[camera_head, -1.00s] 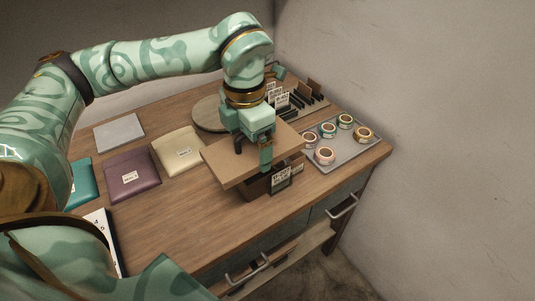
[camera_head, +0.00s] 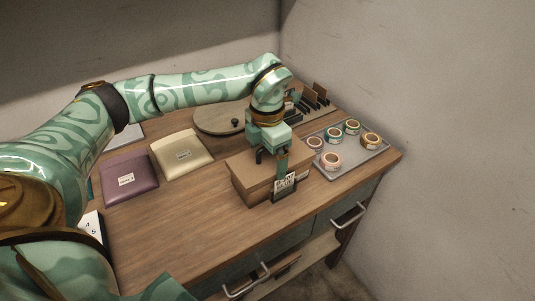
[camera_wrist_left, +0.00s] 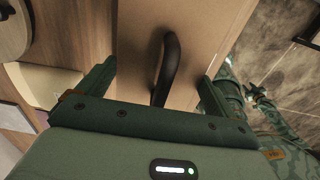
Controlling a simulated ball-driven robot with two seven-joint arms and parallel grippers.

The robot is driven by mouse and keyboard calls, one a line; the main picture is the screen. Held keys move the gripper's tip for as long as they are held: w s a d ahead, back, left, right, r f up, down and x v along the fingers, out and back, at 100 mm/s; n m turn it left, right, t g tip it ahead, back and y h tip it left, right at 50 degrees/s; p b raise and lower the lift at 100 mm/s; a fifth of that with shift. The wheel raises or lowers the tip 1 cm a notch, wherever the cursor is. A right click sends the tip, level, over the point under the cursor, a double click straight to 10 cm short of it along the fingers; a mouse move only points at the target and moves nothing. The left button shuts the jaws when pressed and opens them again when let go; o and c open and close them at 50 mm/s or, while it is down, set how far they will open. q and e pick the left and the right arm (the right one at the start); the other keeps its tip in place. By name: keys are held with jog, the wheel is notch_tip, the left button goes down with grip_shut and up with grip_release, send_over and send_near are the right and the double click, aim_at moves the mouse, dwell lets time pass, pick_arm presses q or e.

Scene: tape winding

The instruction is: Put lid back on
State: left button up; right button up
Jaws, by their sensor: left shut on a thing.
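The brown lid (camera_head: 248,160) lies level over the brown box (camera_head: 249,189) near the front of the desk, in the head view. No clear gap shows between them, but the gripper covers part of the far edge. My left gripper (camera_head: 271,162) is shut on the lid from above. In the left wrist view, its fingers stand either side of the lid's dark curved handle (camera_wrist_left: 168,65), over the lid's flat top (camera_wrist_left: 195,30). Green patterned parts at the right of the wrist view seem to be mine; I cannot make out a right gripper there.
A labelled card stand (camera_head: 284,187) is close at the box's front right. A grey tray (camera_head: 345,165) holds several tape rolls to the right. A cream pouch (camera_head: 183,155) and a purple pouch (camera_head: 130,179) lie left. A round board (camera_head: 220,119) is behind.

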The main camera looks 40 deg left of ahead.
pick_arm(q)
jog(key=shift+f, duration=0.2)
jog(key=o, duration=0.7)
jog(key=shift+f, duration=0.1)
jog(key=shift+c, duration=0.2)
notch_tip(320, 180, up, 12)
jog(key=p, duration=0.3)
jog(key=shift+r+p, duration=0.25)
jog(key=shift+p, duration=0.1)
